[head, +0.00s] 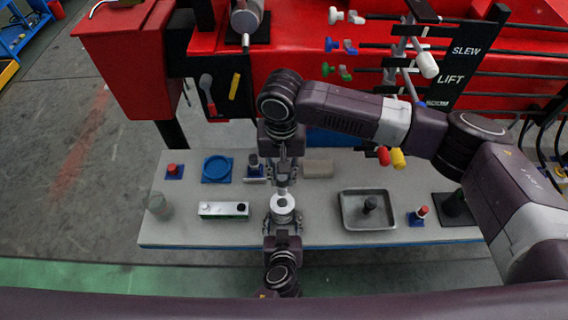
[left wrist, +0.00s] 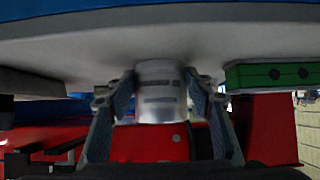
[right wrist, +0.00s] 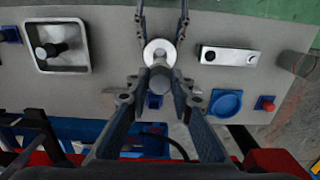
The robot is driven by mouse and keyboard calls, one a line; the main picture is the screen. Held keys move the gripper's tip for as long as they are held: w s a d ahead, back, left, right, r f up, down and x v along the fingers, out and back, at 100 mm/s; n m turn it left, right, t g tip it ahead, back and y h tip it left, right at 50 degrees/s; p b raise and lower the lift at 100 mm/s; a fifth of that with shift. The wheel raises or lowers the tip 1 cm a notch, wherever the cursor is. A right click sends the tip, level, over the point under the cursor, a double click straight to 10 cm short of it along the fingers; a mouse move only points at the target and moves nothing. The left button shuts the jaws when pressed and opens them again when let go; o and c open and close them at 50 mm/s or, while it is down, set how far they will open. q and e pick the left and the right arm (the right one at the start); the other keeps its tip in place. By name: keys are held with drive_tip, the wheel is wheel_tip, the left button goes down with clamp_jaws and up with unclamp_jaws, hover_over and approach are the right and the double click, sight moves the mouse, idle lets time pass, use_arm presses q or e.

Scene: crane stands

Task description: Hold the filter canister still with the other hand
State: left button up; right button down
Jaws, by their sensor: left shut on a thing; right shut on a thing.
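The filter canister is a silver cylinder (left wrist: 160,92) between the fingers of my left gripper in the left wrist view. In the head view its pale round top (head: 283,203) shows above the table, and the top also shows in the right wrist view (right wrist: 159,50). My left gripper (head: 283,216) comes from the near side and is shut on the canister's sides. My right gripper (head: 283,180) is at the canister's far side, shut on a small grey cylindrical piece (right wrist: 160,79). Whether that piece touches the canister cannot be told.
A metal tray (head: 347,222) holding a dark part stands on the right of the table. A white and green block (head: 223,210) and a blue round dish (head: 217,168) lie left. A beige block (head: 318,168) lies behind. The red crane body (head: 300,60) rises beyond.

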sight(282, 187)
drive_tip(key=shift+n, duration=0.5)
drive_tip(key=shift+f, duration=2.4)
drive_tip(key=shift+f, duration=3)
drive_tip(key=c, duration=1.6)
unclamp_jaws()
drive_tip(key=shift+r, duration=2.5)
